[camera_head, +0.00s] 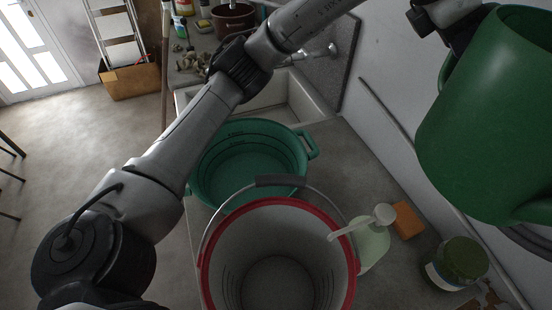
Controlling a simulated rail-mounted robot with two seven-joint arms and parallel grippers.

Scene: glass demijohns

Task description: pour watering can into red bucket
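A bucket with a red rim and pale inside (240,240) stands upright on the grey counter at the bottom middle, its handle raised toward the back. It looks empty. A large green watering can (485,120) is in the air at the upper right, tilted and partly cut off by the frame edge. My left arm comes in from the lower left and leaves at the top. My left gripper (457,40), at the top right, appears shut on the watering can; its fingertips are mostly hidden. The can is to the right of the bucket. My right gripper is not in view.
A green basin (250,165) stands behind the bucket, before a sink (310,102). A soap pump bottle (373,245), an orange sponge (407,220) and a green-lidded jar (458,263) stand right of the bucket. A wall runs along the right.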

